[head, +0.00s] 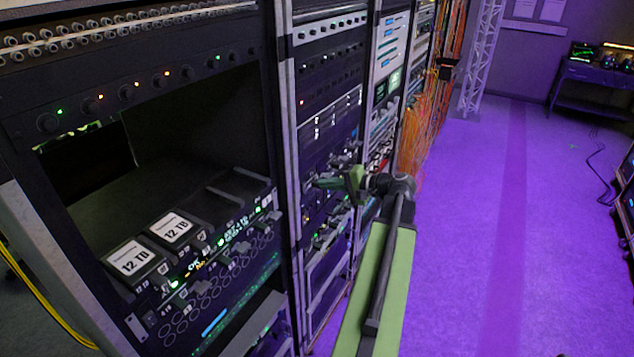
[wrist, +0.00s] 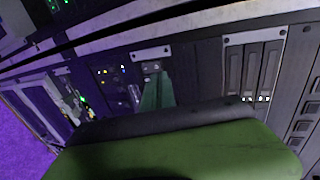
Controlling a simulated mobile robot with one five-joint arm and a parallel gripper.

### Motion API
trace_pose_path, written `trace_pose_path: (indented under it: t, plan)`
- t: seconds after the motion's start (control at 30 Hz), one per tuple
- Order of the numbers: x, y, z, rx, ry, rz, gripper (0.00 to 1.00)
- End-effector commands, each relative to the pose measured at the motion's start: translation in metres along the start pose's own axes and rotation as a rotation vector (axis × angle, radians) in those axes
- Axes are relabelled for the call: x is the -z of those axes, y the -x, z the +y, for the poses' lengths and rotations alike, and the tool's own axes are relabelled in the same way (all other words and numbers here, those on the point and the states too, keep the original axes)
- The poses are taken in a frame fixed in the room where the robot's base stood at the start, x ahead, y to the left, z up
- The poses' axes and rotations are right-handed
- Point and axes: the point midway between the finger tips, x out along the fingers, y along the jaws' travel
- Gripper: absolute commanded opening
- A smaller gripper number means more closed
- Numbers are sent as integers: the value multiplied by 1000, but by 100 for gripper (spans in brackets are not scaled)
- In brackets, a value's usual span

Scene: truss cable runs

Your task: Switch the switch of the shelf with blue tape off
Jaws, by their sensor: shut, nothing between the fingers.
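My gripper (head: 322,183) is shut and empty, held out to the left against or close to the front of the middle rack (head: 325,140). In the wrist view its green fingers (wrist: 153,88) point at a small grey plate with a light fitting (wrist: 151,67) on a dark panel. I cannot tell whether the fingertips touch it or whether that fitting is the switch. A bright blue strip (head: 214,322) shows low on the near left rack; I cannot tell whether it is tape. No blue tape is clear in the wrist view.
The near rack holds drives labelled 12 TB (head: 131,257) in an open bay. Orange cables (head: 425,120) hang beyond the racks, near a white truss (head: 483,55). A desk (head: 590,80) stands at the back right.

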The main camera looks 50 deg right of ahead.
Motion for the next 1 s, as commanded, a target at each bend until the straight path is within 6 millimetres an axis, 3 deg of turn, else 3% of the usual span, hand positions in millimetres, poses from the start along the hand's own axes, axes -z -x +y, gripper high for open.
trace_pose_path:
  t: [0.03, 0.2, 0.4, 1.0]
  plan:
    - [0, 17, -8, 0, -1, 5, 0]
    - [-1, 54, -12, 0, -1, 3, 0]
    - [-2, 78, -14, 0, 1, -1, 0]
    - [-3, 81, -13, 0, 2, -5, 0]
